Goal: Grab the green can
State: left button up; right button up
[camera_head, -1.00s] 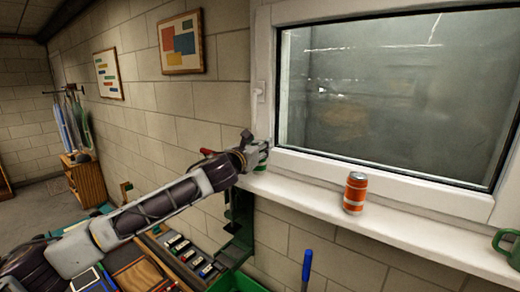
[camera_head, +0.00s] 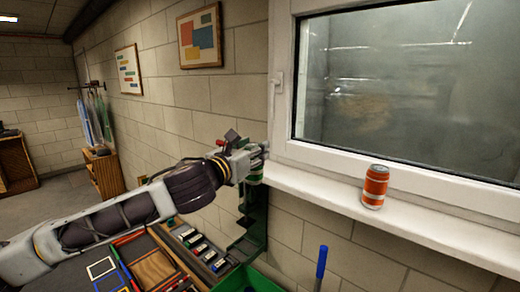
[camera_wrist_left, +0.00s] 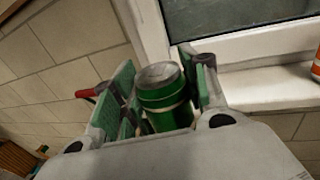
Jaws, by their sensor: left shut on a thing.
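The green can (camera_wrist_left: 164,98) is a metal can with a silver top and a pale band. In the left wrist view it stands between the two green-padded fingers of my left gripper (camera_wrist_left: 158,90), which is shut on it. In the head view my left gripper (camera_head: 254,160) is at the left end of the window sill, and the can is mostly hidden behind it. Whether the can still touches the sill cannot be told. My right gripper is not in view.
An orange can (camera_head: 375,187) stands on the white window sill (camera_head: 325,192), to the right of my gripper. The window (camera_head: 400,90) is behind the sill. Below are a tray of small items (camera_head: 198,250), a green bracket (camera_head: 252,225) and a blue pen-like object (camera_head: 321,262).

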pick_arm(q)
jog(key=shift+v, duration=1.25)
